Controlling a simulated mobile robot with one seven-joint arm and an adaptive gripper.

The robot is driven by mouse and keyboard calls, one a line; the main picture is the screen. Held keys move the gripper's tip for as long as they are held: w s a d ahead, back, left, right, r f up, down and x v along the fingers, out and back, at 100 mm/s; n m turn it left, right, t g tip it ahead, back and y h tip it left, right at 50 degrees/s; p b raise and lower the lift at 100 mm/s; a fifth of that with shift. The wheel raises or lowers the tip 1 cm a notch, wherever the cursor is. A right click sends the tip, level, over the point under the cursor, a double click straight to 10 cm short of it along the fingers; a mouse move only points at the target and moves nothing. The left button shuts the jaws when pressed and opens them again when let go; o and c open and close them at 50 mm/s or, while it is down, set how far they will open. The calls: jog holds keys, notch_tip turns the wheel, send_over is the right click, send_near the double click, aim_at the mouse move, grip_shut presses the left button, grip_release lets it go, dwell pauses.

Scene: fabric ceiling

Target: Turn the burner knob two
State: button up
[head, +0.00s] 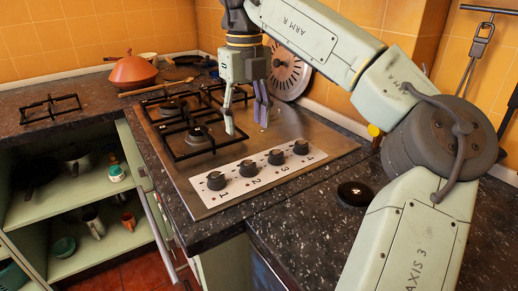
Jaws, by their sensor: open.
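The burner knob two (248,168) is a dark round knob on a white panel (236,196) at the front of the steel stovetop, with the numeral 2 printed beside it. It is second from the left in a row of knobs. My gripper (247,129) points down over the stovetop, above and behind knob two in the picture. Its fingers are spread apart, with nothing between them, and it appears clear of the knobs. The knob's turning angle is too small to read.
Knob one (216,181) and knob three (276,157) sit close on either side of knob two, with knob four (301,147) farther right. Black burner grates (200,139) lie left of my gripper. A round metal disc (289,76) leans at the back wall.

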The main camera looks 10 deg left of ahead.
aim_at(248, 163)
notch_tip(248, 163, down, 11)
jog(key=shift+r+p, duration=0.1)
jog(key=shift+p, duration=0.35)
jog(key=shift+c, duration=0.2)
jog(key=c, duration=1.1)
